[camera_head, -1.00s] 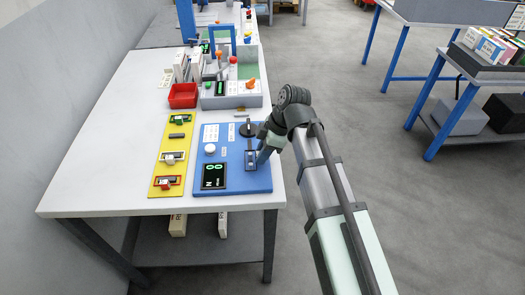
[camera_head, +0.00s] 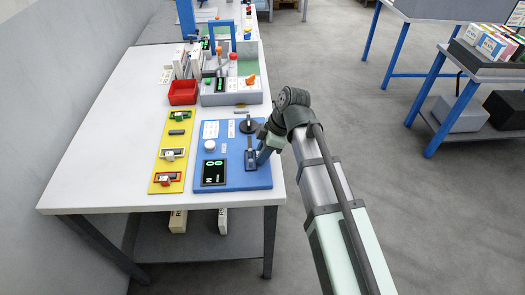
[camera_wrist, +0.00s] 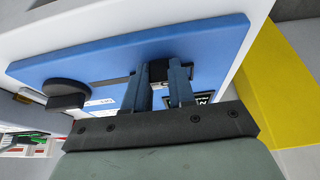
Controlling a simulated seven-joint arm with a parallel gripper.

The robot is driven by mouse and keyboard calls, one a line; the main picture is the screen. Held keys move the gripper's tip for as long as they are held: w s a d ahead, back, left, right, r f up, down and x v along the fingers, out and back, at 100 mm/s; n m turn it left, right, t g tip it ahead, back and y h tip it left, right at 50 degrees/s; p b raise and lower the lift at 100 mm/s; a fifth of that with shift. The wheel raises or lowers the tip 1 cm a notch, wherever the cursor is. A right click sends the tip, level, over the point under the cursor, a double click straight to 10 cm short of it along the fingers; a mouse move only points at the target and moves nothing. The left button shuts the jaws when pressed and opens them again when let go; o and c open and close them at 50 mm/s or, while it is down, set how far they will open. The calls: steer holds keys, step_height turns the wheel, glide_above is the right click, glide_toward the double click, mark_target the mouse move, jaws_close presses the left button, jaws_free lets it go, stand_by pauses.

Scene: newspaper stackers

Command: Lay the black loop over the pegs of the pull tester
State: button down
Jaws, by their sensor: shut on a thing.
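The pull tester is a blue board (camera_head: 228,183) at the front right of the white table. It has a black round knob (camera_head: 247,127), a white round knob (camera_head: 209,146) and a dark display (camera_head: 213,173) with green digits. My gripper (camera_head: 258,158) is low over the board's right side. In the wrist view, its blue fingers (camera_wrist: 163,88) are shut on a small dark block (camera_wrist: 158,71) with a light face, at the board's dark slot. The black knob (camera_wrist: 67,92) also shows there, left of the fingers. I cannot make out the black loop or pegs clearly; the fingers hide part of the slot.
A yellow strip (camera_head: 160,148) with several small coloured holders lies left of the board. A red bin (camera_head: 183,93) and a grey tray (camera_head: 232,99) with parts stand behind. The table's right edge is close beside the board. The left of the table is clear.

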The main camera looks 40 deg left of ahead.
steer(key=shift+f, duration=0.1)
steer(key=c, duration=0.9)
jaws_free()
steer(key=shift+o, duration=0.2)
steer(key=s+a+r+v, duration=0.1)
steer(key=a+v, duration=0.1)
steer(key=v, duration=1.8)
steer(key=shift+s+r, duration=0.2)
steer(key=shift+s, duration=0.15)
